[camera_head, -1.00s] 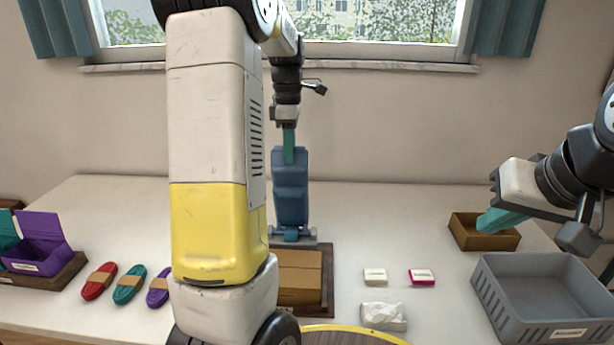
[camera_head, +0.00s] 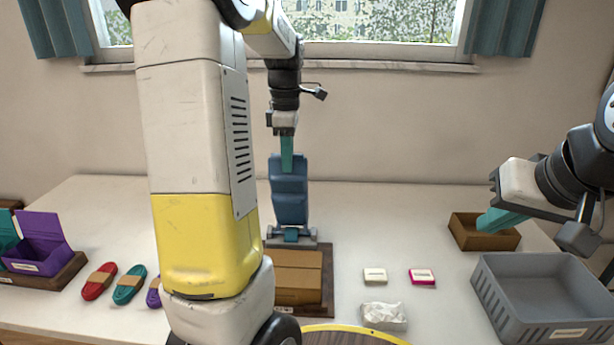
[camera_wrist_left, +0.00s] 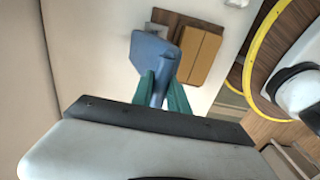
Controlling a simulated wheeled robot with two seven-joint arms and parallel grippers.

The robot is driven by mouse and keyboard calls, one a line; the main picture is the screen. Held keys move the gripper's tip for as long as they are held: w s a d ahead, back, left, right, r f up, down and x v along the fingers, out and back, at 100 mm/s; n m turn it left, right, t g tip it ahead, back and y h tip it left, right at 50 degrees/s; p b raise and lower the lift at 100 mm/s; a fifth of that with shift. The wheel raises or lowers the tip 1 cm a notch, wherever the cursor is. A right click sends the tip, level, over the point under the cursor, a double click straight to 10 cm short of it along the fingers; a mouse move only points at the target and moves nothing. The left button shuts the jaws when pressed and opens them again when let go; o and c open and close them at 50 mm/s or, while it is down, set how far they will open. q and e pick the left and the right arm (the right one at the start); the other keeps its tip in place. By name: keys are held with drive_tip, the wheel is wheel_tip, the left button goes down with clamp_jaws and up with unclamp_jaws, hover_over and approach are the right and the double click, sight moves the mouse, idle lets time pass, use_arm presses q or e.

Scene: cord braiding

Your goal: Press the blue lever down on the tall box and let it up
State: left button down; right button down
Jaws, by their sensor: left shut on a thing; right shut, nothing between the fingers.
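The blue lever (camera_head: 289,195) stands near upright at the back of a brown box (camera_head: 298,262) in a dark wooden frame; its foot is a grey-blue bracket (camera_head: 292,236). My left gripper (camera_head: 287,160) points down and its teal fingers are shut on the top of the lever. In the left wrist view the lever (camera_wrist_left: 152,50) shows between the two fingers (camera_wrist_left: 162,88), beside the tan box (camera_wrist_left: 205,50). My own left arm hides part of the table to the left of the box. My right gripper (camera_head: 490,222) is shut and empty at the right.
A small brown bin (camera_head: 470,238) and a grey crate (camera_head: 540,290) stand at the right. Red (camera_head: 99,281) and teal (camera_head: 129,285) cord bundles lie at the left, near a purple box (camera_head: 40,240). Two small blocks and a crumpled white piece (camera_head: 384,316) lie right of the box.

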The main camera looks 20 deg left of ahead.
use_arm(q)
drive_tip(key=shift+s, duration=0.1)
drive_tip(key=s, duration=0.3)
drive_tip(key=s+d+f, duration=0.1)
drive_tip(key=shift+s+d, duration=0.1)
drive_tip(key=shift+s, duration=0.15)
idle(0.4)
drive_tip(key=shift+s+d+f, duration=0.15)
drive_tip(key=shift+s+f, duration=0.1)
drive_tip(key=shift+s, duration=0.45)
drive_tip(key=shift+s+d+f, duration=0.2)
drive_tip(key=shift+s+f, duration=0.1)
drive_tip(key=shift+s, duration=0.35)
drive_tip(key=shift+s+d+f, duration=0.15)
drive_tip(key=shift+s+f, duration=0.1)
drive_tip(key=shift+s, duration=0.45)
